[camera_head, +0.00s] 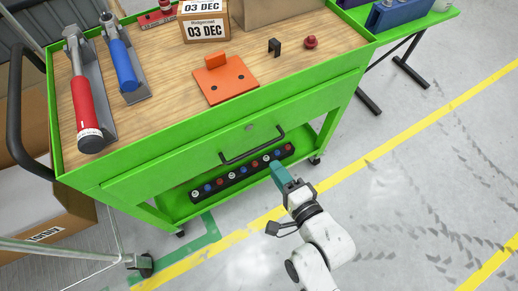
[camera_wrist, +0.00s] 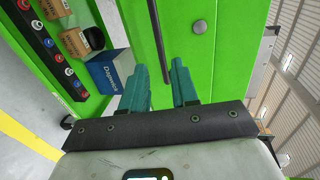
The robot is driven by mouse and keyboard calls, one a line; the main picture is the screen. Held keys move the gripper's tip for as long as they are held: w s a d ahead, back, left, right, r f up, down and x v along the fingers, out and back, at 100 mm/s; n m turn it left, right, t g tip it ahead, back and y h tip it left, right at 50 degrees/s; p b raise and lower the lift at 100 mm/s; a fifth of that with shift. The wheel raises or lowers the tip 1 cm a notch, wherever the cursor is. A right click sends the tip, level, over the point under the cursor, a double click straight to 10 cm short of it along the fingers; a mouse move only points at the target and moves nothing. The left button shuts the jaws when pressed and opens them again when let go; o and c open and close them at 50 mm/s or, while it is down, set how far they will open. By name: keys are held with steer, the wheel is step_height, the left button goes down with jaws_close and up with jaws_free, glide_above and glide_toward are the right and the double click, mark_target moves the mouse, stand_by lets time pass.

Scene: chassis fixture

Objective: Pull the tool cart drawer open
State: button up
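The green tool cart (camera_head: 68,180) has a drawer front (camera_head: 165,172) that looks flush with the cart body. A black bar handle (camera_head: 252,146) is on the drawer front, and a round grey lock (camera_head: 249,127) is above it. My gripper (camera_head: 279,170) is in front of the cart, near the right part of the handle. In the wrist view, my gripper (camera_wrist: 158,68) has two teal fingers standing apart with nothing held. I cannot tell whether the fingers touch the handle.
On the wooden cart top lie red (camera_head: 83,105) and blue (camera_head: 123,65) tools, an orange plate (camera_head: 226,82) and boxes (camera_head: 204,20). A rack of coloured knobs (camera_head: 240,175) is on the lower shelf. Floor to the right is mostly clear.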

mark_target(260, 147)
steer(key=b+x, duration=0.1)
steer(key=x, duration=0.9)
jaws_close()
stand_by(0.4)
